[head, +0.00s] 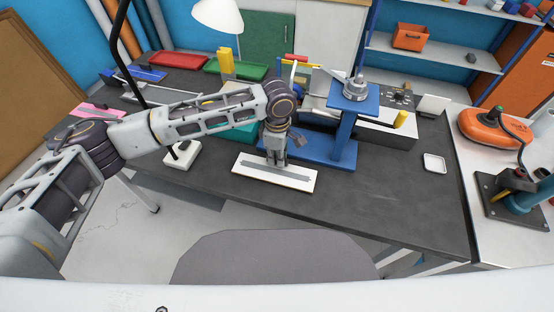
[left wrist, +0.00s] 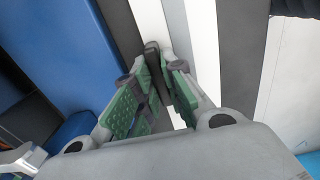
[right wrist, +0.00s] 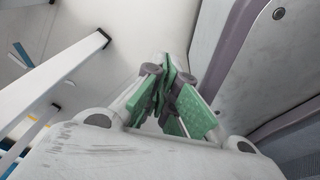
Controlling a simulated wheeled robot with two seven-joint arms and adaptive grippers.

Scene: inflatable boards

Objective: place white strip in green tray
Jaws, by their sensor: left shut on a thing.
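A white strip (head: 297,184) with a grey band along its middle lies flat near the front edge of the dark workbench. It also shows in the left wrist view (left wrist: 205,45). My left gripper (head: 276,162) points down onto it, and its fingertips (left wrist: 158,55) are shut close together at the band; the exact contact is hidden by the fingers. A green tray (head: 250,71) sits at the back of the bench, beyond my left arm. My right gripper (right wrist: 168,78) is shut and empty in the right wrist view, and out of the head view.
A blue stand (head: 342,140) rises just right of the strip. A teal item (head: 240,133) lies behind my left arm. A red tray (head: 179,60) and a lamp (head: 218,15) are at the back. The bench's front right is mostly clear, with a small white dish (head: 434,163).

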